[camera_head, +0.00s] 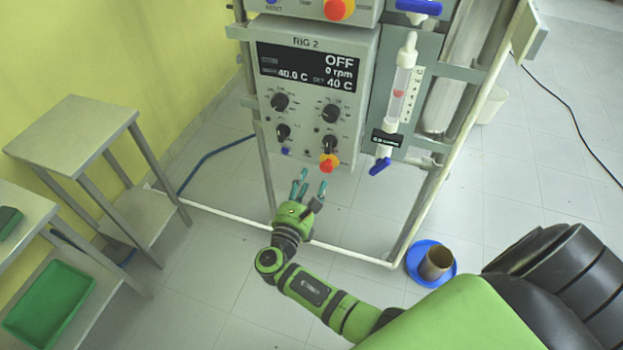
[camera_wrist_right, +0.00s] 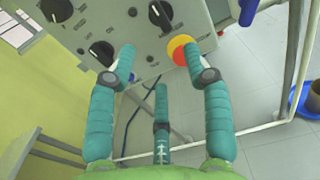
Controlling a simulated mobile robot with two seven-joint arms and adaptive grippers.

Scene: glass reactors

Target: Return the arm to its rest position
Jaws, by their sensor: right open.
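My right arm (camera_head: 315,290) is green and black and reaches from the lower right up to the rig. Its right gripper (camera_head: 309,186) has teal fingers, spread open and empty, just below the control box (camera_head: 315,100) in the head view. In the right wrist view the open right gripper (camera_wrist_right: 158,72) has its fingers pointing at the front of the box. The red and yellow button (camera_wrist_right: 182,48) appears close to the right finger there. Whether they touch I cannot tell. In the head view the button (camera_head: 329,163) is above the fingertips. My left gripper is not in view.
The RIG 2 display reads OFF, 0 rpm, 40.0 C. A metal frame (camera_head: 330,248) surrounds the rig. A blue dish (camera_head: 418,252) with a brown cup (camera_head: 436,262) is on the floor at right. Small metal tables (camera_head: 75,130) stand left, one with a green tray (camera_head: 48,305). Floor between is clear.

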